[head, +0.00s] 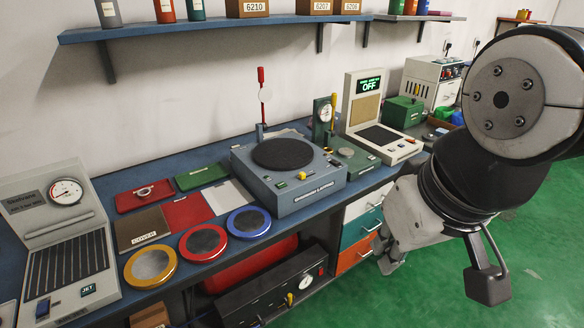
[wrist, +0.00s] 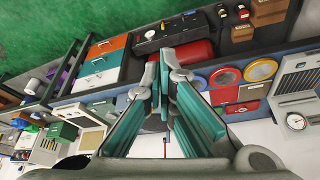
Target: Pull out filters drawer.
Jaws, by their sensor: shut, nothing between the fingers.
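A stack of drawers sits under the bench in the head view: a white drawer (head: 363,204) on top, a teal drawer (head: 362,228) in the middle and an orange drawer (head: 354,252) below. All look closed, with bar handles. I cannot read which is the filters drawer. The wrist view, turned over, shows the orange drawer (wrist: 106,46), the teal drawer (wrist: 98,64) and the white drawer (wrist: 95,82).
The blue bench (head: 108,185) carries a grey turntable unit (head: 290,180), a scale (head: 375,125) and round coloured discs. Below it, left of the drawers, are a black gauge box (head: 265,292) and a red cylinder (head: 250,266). Green floor (head: 530,250) is open at right.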

